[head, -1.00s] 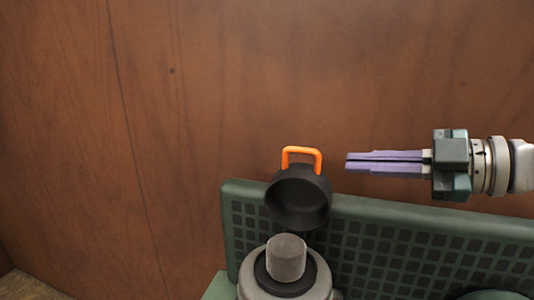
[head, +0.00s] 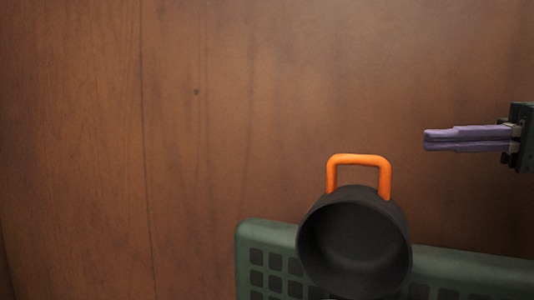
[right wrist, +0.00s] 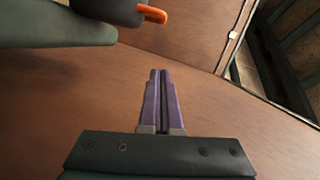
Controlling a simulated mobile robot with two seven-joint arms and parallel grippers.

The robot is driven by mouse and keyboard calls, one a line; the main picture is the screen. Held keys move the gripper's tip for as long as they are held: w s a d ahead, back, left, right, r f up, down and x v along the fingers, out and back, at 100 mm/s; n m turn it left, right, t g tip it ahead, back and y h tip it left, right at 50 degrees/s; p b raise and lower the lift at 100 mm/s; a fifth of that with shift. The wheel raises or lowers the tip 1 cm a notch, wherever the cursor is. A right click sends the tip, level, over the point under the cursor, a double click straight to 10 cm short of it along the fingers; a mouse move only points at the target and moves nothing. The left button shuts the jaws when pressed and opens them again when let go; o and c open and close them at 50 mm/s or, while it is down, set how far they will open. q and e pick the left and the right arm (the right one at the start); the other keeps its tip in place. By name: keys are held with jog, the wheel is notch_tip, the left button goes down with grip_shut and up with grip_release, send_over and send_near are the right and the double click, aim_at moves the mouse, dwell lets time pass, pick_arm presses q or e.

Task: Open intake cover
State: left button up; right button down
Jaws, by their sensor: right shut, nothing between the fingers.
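The intake cover (head: 355,245) is a black round cap with an orange loop handle (head: 359,160). In the head view it stands tilted up, its hollow inside facing me, at the top edge of a green grille panel (head: 470,268). My right gripper (head: 426,139) is shut and empty, to the right of the handle and slightly above it, apart from it. In the right wrist view its purple fingers (right wrist: 160,72) lie together, and part of the black cover (right wrist: 105,10) and its orange handle (right wrist: 152,14) show at the top. My left gripper is not in view.
A brown wood-like wall (head: 200,120) fills the background. The space between my right gripper and the cover is clear. In the right wrist view, the green panel (right wrist: 50,27) reaches in from the left, and a dark frame shows at right.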

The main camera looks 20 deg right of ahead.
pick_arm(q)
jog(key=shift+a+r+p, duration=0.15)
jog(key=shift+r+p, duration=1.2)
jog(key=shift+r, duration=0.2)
pick_arm(e)
jog(key=shift+w+a+f, duration=0.25)
jog(key=shift+w+a, duration=0.1)
jog(key=shift+a, duration=1.25)
jog(key=shift+w+a+f, duration=0.2)
jog(key=shift+w+a, duration=0.15)
jog(key=shift+a, duration=1.25)
jog(key=shift+w+a+f, duration=0.25)
jog(key=shift+w+a, duration=0.1)
jog(key=shift+a, duration=1.25)
